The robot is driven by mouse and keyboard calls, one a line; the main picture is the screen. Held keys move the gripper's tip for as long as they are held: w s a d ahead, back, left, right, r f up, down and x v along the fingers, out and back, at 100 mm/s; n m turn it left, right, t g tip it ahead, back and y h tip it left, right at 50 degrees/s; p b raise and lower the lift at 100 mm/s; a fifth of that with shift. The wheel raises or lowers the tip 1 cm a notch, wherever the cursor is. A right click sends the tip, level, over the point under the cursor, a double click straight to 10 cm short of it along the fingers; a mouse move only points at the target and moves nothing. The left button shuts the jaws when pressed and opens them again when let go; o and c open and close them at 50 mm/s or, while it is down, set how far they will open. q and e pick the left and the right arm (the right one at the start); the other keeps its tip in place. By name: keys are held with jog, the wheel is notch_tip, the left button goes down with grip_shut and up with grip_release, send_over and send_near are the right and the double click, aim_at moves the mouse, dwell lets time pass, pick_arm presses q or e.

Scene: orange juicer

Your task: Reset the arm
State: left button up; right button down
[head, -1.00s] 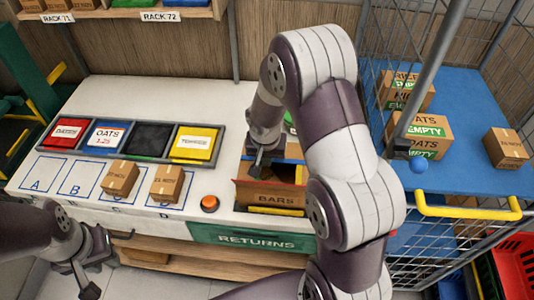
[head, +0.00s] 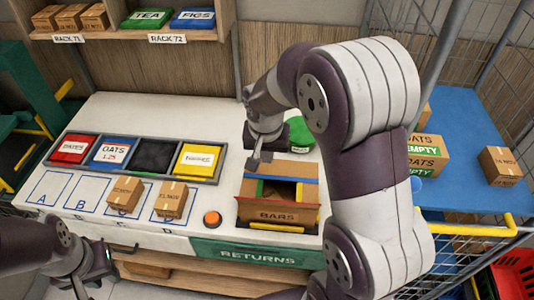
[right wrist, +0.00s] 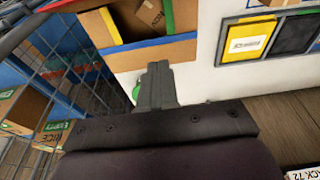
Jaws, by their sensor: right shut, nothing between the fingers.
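My right arm rises through the right half of the head view and bends over to the white counter. My right gripper (head: 257,160) hangs above the back edge of the open BARS carton (head: 278,216), shut and empty. In the right wrist view its closed fingers (right wrist: 157,84) point toward the counter, with the carton (right wrist: 163,52) at the top. My left gripper (head: 100,281) is low at the left, in front of the counter. Its fingers are small and partly cut off by the frame's bottom edge, so its opening is unclear.
Two small cartons (head: 125,196) (head: 172,200) stand on the marked squares. An orange button (head: 212,218) is beside them. A divided tray (head: 136,157) lies behind. A wire cage cart with a blue shelf (head: 457,125) stands at the right. A green item (head: 300,137) lies behind the carton.

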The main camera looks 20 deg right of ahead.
jog(key=s+f+n, duration=0.1)
jog(key=s+a+f+n+b, duration=0.1)
jog(key=s+n, duration=0.1)
jog(key=s+a+f+n+y, duration=0.1)
jog(key=s, duration=0.1)
jog(key=shift+b, duration=0.4)
jog(key=s+a+f+n+b, duration=0.2)
jog(key=s+f+b, duration=0.1)
jog(key=s, duration=0.4)
jog(key=shift+s+f+g, duration=0.2)
jog(key=shift+f+g, duration=0.2)
jog(key=shift+f, duration=0.5)
